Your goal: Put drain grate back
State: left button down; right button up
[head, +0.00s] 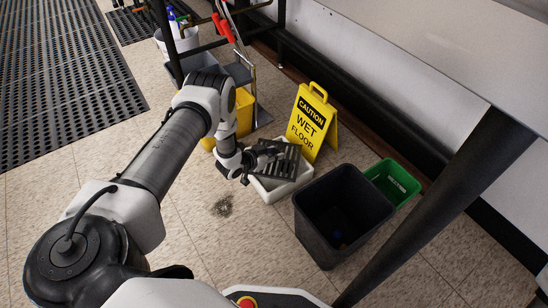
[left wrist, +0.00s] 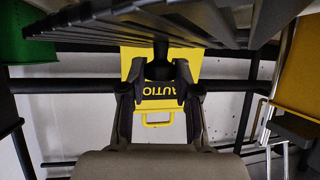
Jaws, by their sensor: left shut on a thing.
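The drain grate (head: 283,164), a dark slatted plate, is tilted above a white tub (head: 275,193) on the floor. Whether it touches the tub I cannot tell. My left gripper (head: 262,158) is shut on it from the left side. In the left wrist view the grate (left wrist: 200,22) fills the top, and the fingers (left wrist: 160,82) close on a dark stub below it. A dark, dirty patch (head: 222,206) lies on the tiles left of the tub; whether it is the drain opening is too small to tell. My right gripper is not in view.
A yellow wet floor sign (head: 312,125) stands behind the tub. A black bin (head: 341,230) and a green bin (head: 402,185) stand to its right. A yellow bucket (head: 244,112) is behind my wrist. A dark table leg (head: 440,195) crosses the right. Floor around the patch is clear.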

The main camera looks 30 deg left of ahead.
pick_arm(q)
jog(key=shift+r, duration=0.15)
jog(key=shift+f+b, duration=0.35)
jog(key=shift+f, duration=0.3)
jog(key=c, duration=0.8)
grip_release()
jog(key=shift+r, duration=0.1)
